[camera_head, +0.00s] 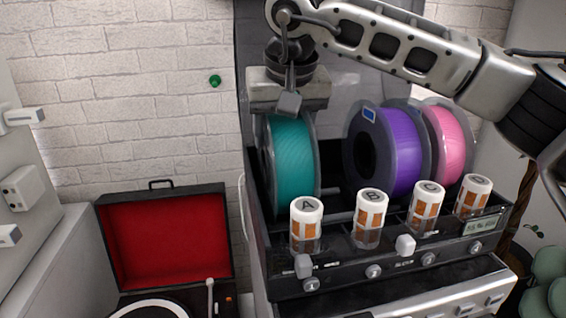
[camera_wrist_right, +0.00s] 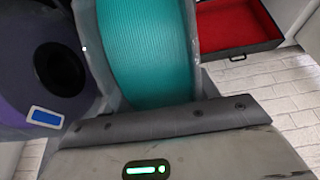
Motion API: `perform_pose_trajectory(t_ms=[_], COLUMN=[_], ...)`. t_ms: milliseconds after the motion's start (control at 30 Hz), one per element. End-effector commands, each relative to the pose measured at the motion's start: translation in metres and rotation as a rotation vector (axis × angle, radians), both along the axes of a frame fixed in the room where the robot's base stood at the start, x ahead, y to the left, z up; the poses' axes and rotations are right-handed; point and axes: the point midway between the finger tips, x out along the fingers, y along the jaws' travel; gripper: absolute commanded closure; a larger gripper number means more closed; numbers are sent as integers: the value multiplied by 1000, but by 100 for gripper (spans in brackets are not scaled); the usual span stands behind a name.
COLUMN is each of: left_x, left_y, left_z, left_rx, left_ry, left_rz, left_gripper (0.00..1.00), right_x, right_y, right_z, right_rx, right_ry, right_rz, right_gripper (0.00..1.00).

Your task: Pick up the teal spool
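The teal spool (camera_head: 292,160) stands upright at the left end of the spool holder (camera_head: 340,265), between dark grey side flanges. My right gripper (camera_head: 288,104) comes down from above onto its top edge in the head view. In the right wrist view the teal winding (camera_wrist_right: 148,50) fills the upper middle, close beyond my gripper's dark padded edge (camera_wrist_right: 165,124). The fingertips are hidden, so I cannot tell how far apart they are or whether they touch the spool. My left gripper is in neither view.
A purple spool (camera_head: 402,150) and a pink spool (camera_head: 447,143) stand to the right in the same holder. Several white-capped canisters (camera_head: 306,222) line its front. An open red-lined case (camera_head: 168,240) with a turntable stands at the lower left.

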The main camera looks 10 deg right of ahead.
Motion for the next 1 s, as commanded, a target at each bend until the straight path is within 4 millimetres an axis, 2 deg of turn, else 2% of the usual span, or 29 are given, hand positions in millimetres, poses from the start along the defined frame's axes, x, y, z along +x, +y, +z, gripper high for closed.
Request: perform_pose_trajectory(t_ms=[33, 133, 167, 467, 667, 867, 1000], left_x=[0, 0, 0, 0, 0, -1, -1], left_y=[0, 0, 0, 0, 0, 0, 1], left_z=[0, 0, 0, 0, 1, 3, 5], left_rx=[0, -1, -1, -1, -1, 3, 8], left_ry=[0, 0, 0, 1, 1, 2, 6], left_rz=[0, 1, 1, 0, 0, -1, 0], left_gripper=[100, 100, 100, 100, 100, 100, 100], right_x=[0, 0, 0, 0, 1, 0, 0], right_y=[0, 0, 0, 0, 1, 1, 1], right_z=[0, 0, 0, 5, 17, 51, 84], right_rx=[0, 0, 0, 4, 3, 5, 4], right_ry=[0, 0, 0, -7, -8, -11, -9], right_rz=[0, 0, 0, -1, -2, -1, -2], right_gripper=[71, 99, 100, 100, 100, 100, 100])
